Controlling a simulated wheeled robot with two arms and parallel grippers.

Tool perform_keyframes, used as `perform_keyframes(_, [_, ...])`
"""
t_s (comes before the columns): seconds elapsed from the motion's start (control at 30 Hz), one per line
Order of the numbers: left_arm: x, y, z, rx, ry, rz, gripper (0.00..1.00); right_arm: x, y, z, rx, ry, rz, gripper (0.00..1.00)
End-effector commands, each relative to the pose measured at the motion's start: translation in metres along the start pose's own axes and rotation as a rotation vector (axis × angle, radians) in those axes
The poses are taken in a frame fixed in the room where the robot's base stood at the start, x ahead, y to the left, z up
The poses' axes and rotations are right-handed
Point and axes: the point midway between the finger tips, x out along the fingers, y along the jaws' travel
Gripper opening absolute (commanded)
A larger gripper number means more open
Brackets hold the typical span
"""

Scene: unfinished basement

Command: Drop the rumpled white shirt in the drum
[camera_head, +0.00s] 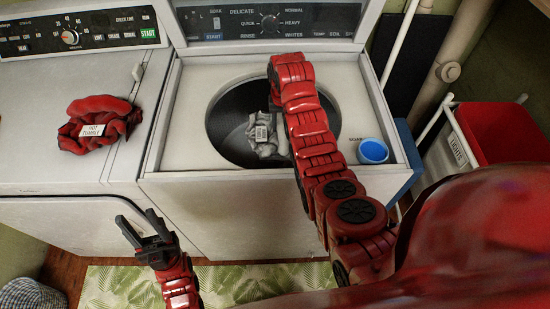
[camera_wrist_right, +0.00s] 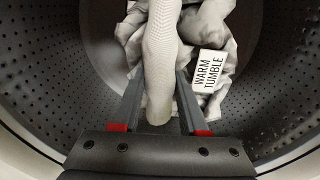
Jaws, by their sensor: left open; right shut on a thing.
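The rumpled white shirt (camera_head: 262,135) is inside the mouth of the drum (camera_head: 232,108) of the top-loading washer, with a small label on it. In the head view my right arm hides this gripper. My left gripper (camera_head: 143,230) is open and empty, low in front of the machines.
A red garment (camera_head: 97,125) with a label lies on the left machine's top (camera_head: 40,160). A hamper with red lining (camera_head: 505,130) is at the right. A leaf-patterned mat (camera_head: 240,280) lies on the floor.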

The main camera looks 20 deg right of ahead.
Motion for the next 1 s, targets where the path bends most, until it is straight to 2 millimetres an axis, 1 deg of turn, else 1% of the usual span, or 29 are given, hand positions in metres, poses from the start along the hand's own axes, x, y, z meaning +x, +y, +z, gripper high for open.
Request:
perform_keyframes(0.13, [0.01,-0.001,-0.002,0.0,0.0,0.0,0.5,0.028,0.002,0.005,0.0,-0.011,0.001,0.0])
perform_keyframes(0.3, [0.014,-0.001,-0.002,0.0,0.0,0.0,0.5,0.053,0.002,0.002,0.0,-0.004,-0.001,0.0])
perform_keyframes(0.57, [0.015,-0.001,-0.003,0.0,0.0,0.0,0.5,0.066,0.002,0.002,0.001,-0.002,-0.001,0.0])
perform_keyframes(0.83, [0.015,-0.001,-0.003,0.0,0.0,0.0,0.5,0.093,0.003,0.002,0.003,-0.006,0.0,0.0])
perform_keyframes(1.0, [0.015,-0.001,-0.003,0.0,0.0,0.0,0.5,0.099,0.002,0.002,0.002,-0.004,-0.001,0.0])
